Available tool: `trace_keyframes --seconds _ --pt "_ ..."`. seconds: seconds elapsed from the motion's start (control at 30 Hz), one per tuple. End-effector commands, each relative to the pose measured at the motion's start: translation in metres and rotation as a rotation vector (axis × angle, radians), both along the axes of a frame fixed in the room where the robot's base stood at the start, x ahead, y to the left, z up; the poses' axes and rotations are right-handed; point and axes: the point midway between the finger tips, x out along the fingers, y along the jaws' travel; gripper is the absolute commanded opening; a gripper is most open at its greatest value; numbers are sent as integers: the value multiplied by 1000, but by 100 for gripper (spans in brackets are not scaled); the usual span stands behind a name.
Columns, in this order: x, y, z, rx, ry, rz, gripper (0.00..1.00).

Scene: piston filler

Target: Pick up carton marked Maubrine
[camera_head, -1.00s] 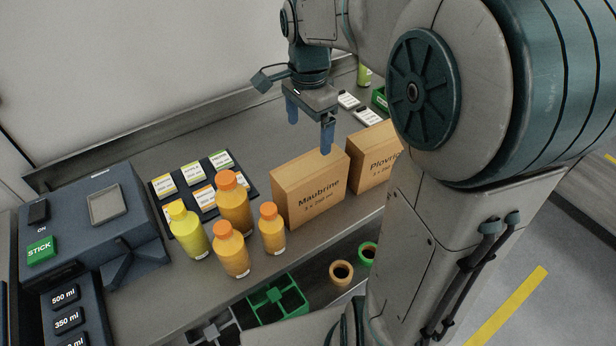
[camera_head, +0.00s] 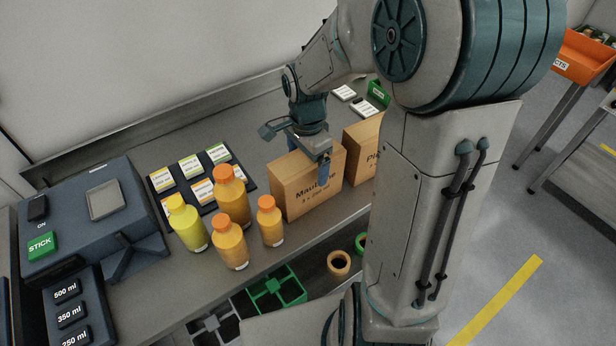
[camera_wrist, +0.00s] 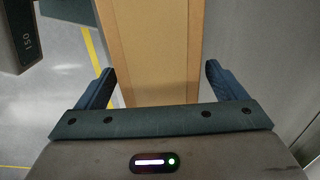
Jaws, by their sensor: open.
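The Maubrine carton (camera_head: 292,196) is a brown box standing upright on the grey counter, its printed front toward the head camera. My gripper (camera_head: 305,168) is over it, with one blue finger in front of the printed face and covering part of the name.
A second carton (camera_head: 362,150), its label partly hidden by my arm, stands just right of the Maubrine carton. Several orange and yellow bottles (camera_head: 230,200) stand to the left, near label cards (camera_head: 190,165). A dark machine (camera_head: 90,215) with a STICK button is at far left.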

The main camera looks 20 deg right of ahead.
Motion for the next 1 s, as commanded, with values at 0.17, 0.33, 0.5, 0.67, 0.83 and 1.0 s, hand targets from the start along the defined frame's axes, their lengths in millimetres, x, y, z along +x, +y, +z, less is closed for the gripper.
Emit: trace_keyframes --seconds 0.17,0.33,0.5,0.67,0.83,1.0 --pt "0 0 0 0 0 0 71" --pt "0 0 1 0 0 0 24" --pt "1 0 2 -1 -4 0 0" --pt "1 0 3 -1 -4 -1 0" --pt "2 -1 17 -2 -8 -2 0" --pt "2 0 47 -2 -9 -1 0"
